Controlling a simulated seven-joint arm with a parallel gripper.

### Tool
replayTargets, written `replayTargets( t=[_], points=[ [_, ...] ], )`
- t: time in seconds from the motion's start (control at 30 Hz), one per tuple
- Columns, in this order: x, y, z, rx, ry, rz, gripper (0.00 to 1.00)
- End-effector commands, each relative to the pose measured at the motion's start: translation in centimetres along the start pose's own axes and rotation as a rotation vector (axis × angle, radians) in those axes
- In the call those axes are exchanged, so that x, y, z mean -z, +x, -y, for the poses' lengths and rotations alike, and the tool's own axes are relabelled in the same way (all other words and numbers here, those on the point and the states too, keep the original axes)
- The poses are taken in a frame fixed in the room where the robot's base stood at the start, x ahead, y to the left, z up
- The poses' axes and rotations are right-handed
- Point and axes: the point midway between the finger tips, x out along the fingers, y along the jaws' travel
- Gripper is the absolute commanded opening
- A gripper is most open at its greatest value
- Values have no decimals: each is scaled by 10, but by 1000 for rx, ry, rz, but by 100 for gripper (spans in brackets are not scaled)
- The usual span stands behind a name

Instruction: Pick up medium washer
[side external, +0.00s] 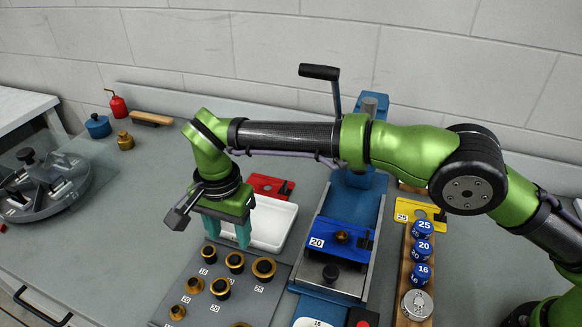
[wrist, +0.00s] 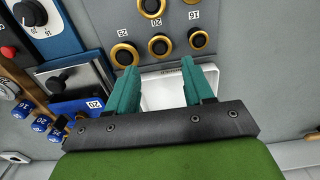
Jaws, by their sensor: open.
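Gold ring washers on dark pegs stand on a grey board (side external: 249,312). Its back row is labelled 16, 20 and 25. The middle one, labelled 20, is of middle size and looks like the medium washer (side external: 235,260); it also shows in the wrist view (wrist: 160,45). The smaller 16 washer (wrist: 198,39) and larger 25 washer (wrist: 124,56) stand either side of it. My gripper (side external: 228,238) points down with teal fingers apart and nothing between them. It is above the board's back edge, close behind the back row; the wrist view shows its fingertips (wrist: 159,69) short of the washer.
A white tray (side external: 270,222) lies just behind the board, under my gripper. To the right are a blue fixture (side external: 340,240) with a 20 plate and a wooden rack (side external: 407,290) with blue cylinders.

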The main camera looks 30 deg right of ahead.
Motion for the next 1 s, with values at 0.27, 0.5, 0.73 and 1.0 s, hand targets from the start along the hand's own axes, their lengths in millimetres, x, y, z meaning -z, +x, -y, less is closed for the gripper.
replayTargets(
  t=[0.27, 0.5, 0.73, 1.0],
  points=[
    [0, 41, -1, -2, -2, 2, 52],
    [0, 62, 0, 1, -3, 1, 52],
    [0, 62, 0, 2, -4, 1, 52],
    [0, 64, 0, 1, -4, 1, 52]
  ],
)
